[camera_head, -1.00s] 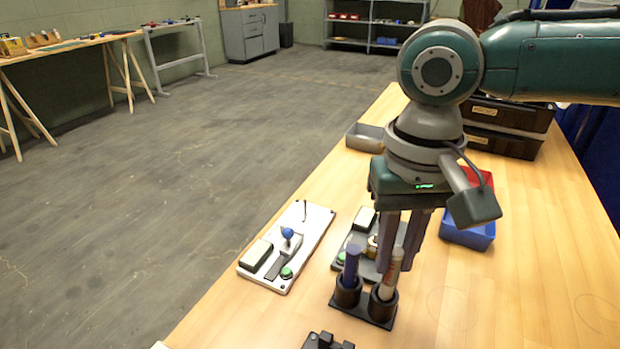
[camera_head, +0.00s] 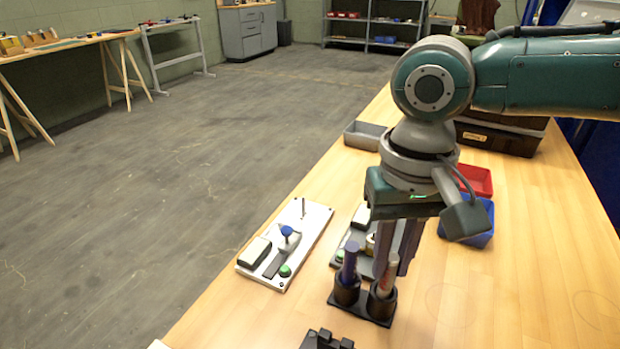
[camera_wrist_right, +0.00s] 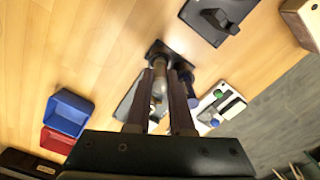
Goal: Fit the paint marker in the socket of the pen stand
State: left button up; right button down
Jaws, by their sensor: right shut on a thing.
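The black pen stand (camera_head: 368,315) has two round sockets and stands on the wooden table. A blue marker (camera_head: 348,264) stands in the left socket. My right gripper (camera_head: 391,268) points down and is shut on the white marker; its fingers also show in the wrist view (camera_wrist_right: 166,78), with the marker between them. My left gripper is not in view.
A white board (camera_head: 310,232) with a blue-knobbed lever lies left of the stand. A grey board (camera_head: 340,262) lies behind it, partly hidden. Blue (camera_head: 470,238) and red (camera_head: 478,180) bins are at the right. A black fixture (camera_head: 325,341) is in front.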

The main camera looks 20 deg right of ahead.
jog(key=shift+f+p, duration=0.2)
jog(key=shift+p, duration=0.1)
dwell(0.4)
jog(key=c, duration=0.7)
grip_release()
notch_tip(320, 180, up, 9)
jog(key=shift+r+p, duration=0.15)
jog(key=shift+p, duration=1)
jog(key=shift+r+p, duration=0.4)
jog(key=shift+r, duration=0.2)
notch_tip(320, 180, up, 3)
jog(key=p, duration=0.5)
jog(key=shift+r, duration=0.2)
